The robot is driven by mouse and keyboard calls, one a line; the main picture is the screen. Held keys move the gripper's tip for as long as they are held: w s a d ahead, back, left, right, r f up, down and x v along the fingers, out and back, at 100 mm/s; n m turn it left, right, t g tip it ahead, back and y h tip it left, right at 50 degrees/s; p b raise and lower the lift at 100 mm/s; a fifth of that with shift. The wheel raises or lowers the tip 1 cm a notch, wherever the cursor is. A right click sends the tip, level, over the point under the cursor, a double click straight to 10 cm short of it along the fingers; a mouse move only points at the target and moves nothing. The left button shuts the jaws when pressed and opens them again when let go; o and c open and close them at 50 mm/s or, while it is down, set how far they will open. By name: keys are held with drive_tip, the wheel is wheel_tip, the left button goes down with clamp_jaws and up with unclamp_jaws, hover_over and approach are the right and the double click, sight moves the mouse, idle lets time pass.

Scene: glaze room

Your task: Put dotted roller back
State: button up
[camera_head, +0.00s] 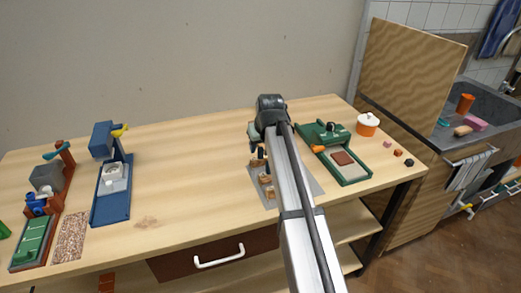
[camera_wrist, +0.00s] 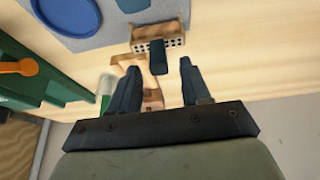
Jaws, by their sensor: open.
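In the wrist view, a tan piece with a dark-dotted pale face (camera_wrist: 172,42) and a dark blue handle (camera_wrist: 158,58) lies just beyond my fingertips; it may be the dotted roller, but I cannot be sure. My gripper (camera_wrist: 160,72) is open, its two dark fingers apart. Another tan wooden piece (camera_wrist: 152,98) shows between and below the fingers, partly hidden by them. In the head view, small tan pieces (camera_head: 266,180) with dark handles sit on a grey mat (camera_head: 271,203), partly hidden by my arm. The fingertips are hidden there.
A green tray station (camera_head: 358,180) with an orange handle stands right of the mat. An orange pot (camera_head: 367,124) and small lumps (camera_head: 398,152) are further right. A blue stand (camera_head: 111,205) and a green tray (camera_head: 34,243) stand left.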

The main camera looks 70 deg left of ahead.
drive_tip(key=v, duration=1)
drive_tip(key=shift+w+a, duration=0.1)
drive_tip(key=shift+w, duration=0.05)
